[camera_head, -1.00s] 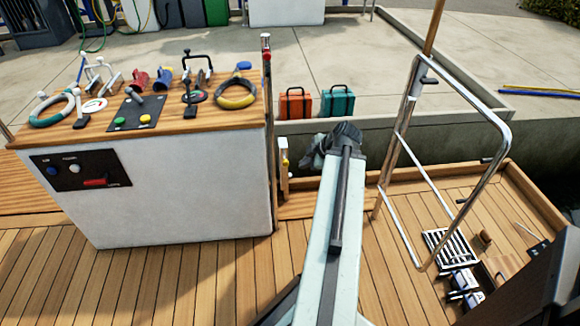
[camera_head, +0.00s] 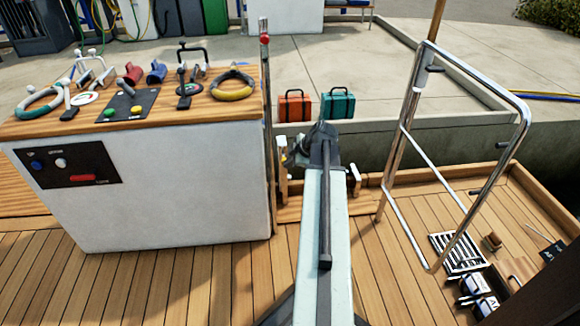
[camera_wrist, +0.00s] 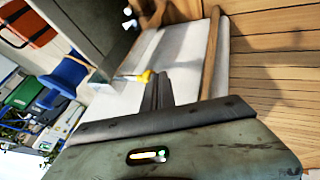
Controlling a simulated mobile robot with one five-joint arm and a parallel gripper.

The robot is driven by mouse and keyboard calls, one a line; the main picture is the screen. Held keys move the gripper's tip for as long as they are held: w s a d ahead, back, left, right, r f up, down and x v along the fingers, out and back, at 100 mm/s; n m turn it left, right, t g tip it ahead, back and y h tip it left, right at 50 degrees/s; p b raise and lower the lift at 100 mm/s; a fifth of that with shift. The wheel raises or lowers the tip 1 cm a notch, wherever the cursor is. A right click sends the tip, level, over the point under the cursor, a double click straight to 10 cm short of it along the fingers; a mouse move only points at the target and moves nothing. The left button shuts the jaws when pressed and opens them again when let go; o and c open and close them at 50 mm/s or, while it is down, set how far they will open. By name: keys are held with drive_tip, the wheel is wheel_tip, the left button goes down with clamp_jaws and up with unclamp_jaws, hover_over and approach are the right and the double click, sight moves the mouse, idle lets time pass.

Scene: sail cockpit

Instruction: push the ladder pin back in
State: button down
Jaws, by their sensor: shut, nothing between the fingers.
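A yellow knob (camera_wrist: 140,77) on a pale thin part shows in the wrist view, just beyond my fingertips. It looks like the pin's head, but how far the pin stands out cannot be told. My gripper (camera_wrist: 157,80) is shut and empty, its dark fingers pointing towards the knob and slightly right of it. Contact cannot be made out. In the head view, my gripper (camera_head: 294,158) is at a white upright bracket (camera_head: 283,186) beside the console. My gripper and wrist partly cover that spot.
The white console (camera_head: 150,190) with a wooden top stands at left, with a thin post (camera_head: 268,120) at its right corner. A chrome rail frame (camera_head: 405,150) stands at right. Orange (camera_head: 295,106) and teal (camera_head: 338,103) cases sit behind on the quay.

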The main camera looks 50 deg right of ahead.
drive_tip(key=w+d, duration=0.2)
drive_tip(key=w, duration=0.1)
drive_tip(key=shift+w+d, duration=0.1)
drive_tip(key=shift+d, duration=0.25)
drive_tip(key=s+a+r+p, duration=0.2)
drive_tip(key=s+r+p, duration=0.6)
drive_tip(key=s, duration=0.1)
drive_tip(key=shift+s+a, duration=0.2)
drive_tip(key=shift+a, duration=0.05)
drive_tip(key=shift+r, duration=0.1)
idle(0.3)
